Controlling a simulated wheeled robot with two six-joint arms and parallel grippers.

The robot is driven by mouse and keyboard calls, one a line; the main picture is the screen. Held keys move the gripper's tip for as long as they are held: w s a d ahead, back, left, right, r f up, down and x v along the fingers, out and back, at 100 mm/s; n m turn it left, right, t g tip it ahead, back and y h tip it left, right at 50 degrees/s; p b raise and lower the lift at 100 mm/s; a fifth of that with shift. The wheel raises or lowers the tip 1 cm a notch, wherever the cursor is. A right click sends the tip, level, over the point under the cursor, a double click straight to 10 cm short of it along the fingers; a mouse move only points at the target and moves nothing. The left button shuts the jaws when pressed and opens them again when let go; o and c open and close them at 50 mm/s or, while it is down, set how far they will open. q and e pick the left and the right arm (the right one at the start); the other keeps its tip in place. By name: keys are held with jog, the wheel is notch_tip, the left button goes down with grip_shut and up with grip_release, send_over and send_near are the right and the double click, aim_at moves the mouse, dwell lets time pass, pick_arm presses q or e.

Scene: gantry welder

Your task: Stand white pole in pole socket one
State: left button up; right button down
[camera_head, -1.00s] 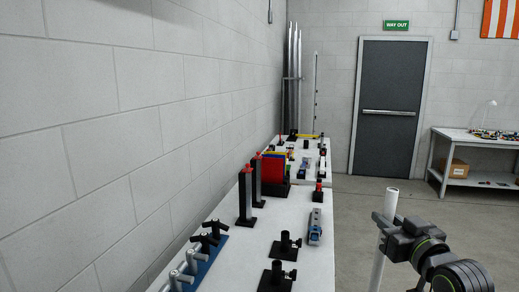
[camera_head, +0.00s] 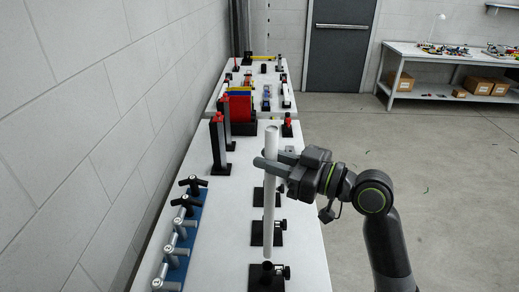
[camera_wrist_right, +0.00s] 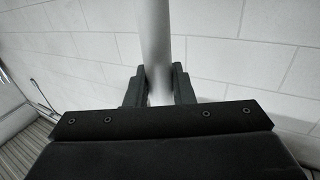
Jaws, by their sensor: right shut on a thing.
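The white pole (camera_head: 269,215) stands upright over the right side of the near table, in the head view. My right gripper (camera_head: 272,163) is shut on its upper part. In the right wrist view the pole (camera_wrist_right: 155,40) runs up between the two dark fingers (camera_wrist_right: 158,88). The pole's lower end is right at the nearest black pole socket (camera_head: 267,278); I cannot tell whether it is inside or just above. A second socket (camera_head: 276,236) and a third base (camera_head: 257,196) are partly behind the pole. No socket number is readable. My left gripper is not in view.
A blue rack (camera_head: 183,245) with grey and black handled tools lies along the left of the white table (camera_head: 225,225). Black-and-red posts (camera_head: 218,145) and a blue-and-red block (camera_head: 240,108) stand farther back. The wall closes the left side; open floor lies right.

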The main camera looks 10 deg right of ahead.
aim_at(270, 209)
jog(key=shift+f+b, duration=1.55)
jog(key=shift+f, duration=0.8)
jog(key=shift+w, duration=0.1)
jog(key=shift+f+b, duration=0.15)
jog(key=shift+b, duration=0.15)
jog(key=shift+f+b, duration=4.45)
jog(key=shift+f, duration=0.05)
jog(key=c, duration=1.2)
grip_release()
jog(key=shift+o, duration=0.2)
